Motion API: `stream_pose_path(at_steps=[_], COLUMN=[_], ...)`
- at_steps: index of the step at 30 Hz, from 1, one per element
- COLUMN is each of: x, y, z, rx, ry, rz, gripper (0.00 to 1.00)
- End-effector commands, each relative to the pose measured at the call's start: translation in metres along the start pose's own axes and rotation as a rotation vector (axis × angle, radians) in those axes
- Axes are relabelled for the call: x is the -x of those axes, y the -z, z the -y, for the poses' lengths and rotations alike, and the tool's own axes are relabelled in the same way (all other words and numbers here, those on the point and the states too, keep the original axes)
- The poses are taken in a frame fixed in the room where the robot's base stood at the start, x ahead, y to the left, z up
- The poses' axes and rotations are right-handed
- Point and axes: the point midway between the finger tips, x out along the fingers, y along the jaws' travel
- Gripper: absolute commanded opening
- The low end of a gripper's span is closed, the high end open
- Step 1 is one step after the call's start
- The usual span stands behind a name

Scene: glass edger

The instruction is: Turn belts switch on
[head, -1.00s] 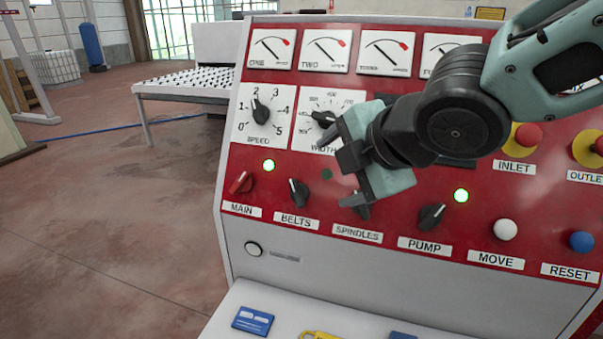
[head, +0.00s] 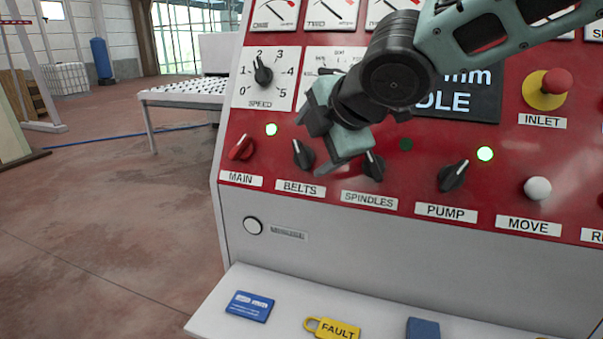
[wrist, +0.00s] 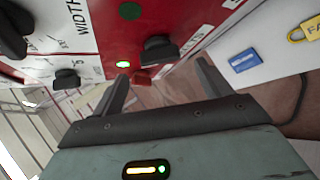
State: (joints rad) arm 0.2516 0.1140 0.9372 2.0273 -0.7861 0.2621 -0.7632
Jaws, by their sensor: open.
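The belts switch (head: 303,154) is a black rotary knob above the BELTS label (head: 301,188), its pointer tilted up and left. It also shows in the wrist view (wrist: 160,50), ahead of and between the finger tips. My gripper (head: 328,140) is open and empty, in front of the panel just right of the belts knob. It appears apart from the knob. In the wrist view its two fingers (wrist: 163,82) are spread wide. A dark green lamp (wrist: 130,10) beside the belts knob is unlit there; my gripper hides it in the head view.
The red main switch (head: 241,147) is left, with a lit lamp (head: 271,130). The spindles knob (head: 373,166) is close on the right, beside an unlit lamp (head: 405,144). The pump knob (head: 453,176) has a lit lamp. A shelf below holds a yellow FAULT tag (head: 332,328).

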Motion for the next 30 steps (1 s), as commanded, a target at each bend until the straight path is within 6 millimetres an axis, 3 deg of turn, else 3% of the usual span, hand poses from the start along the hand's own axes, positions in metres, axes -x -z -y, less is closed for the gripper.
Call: stream_pose_path(at_steps=[3,9,22,23,27,30], x=[-0.028,-0.051,-0.059,-0.059,-0.059,-0.059], y=[0.002,0.001,0.0,0.0,0.0,0.0], z=[0.005,0.001,0.0,0.0,0.0,0.0], rx=[0.0,0.0,0.0,0.0,0.0,0.0], ry=[0.001,0.0,0.0,0.0,0.0,-0.001], rz=[-0.006,-0.002,0.001,0.001,0.001,0.0], gripper=[0.77,0.77,0.77,0.72,0.33,0.32])
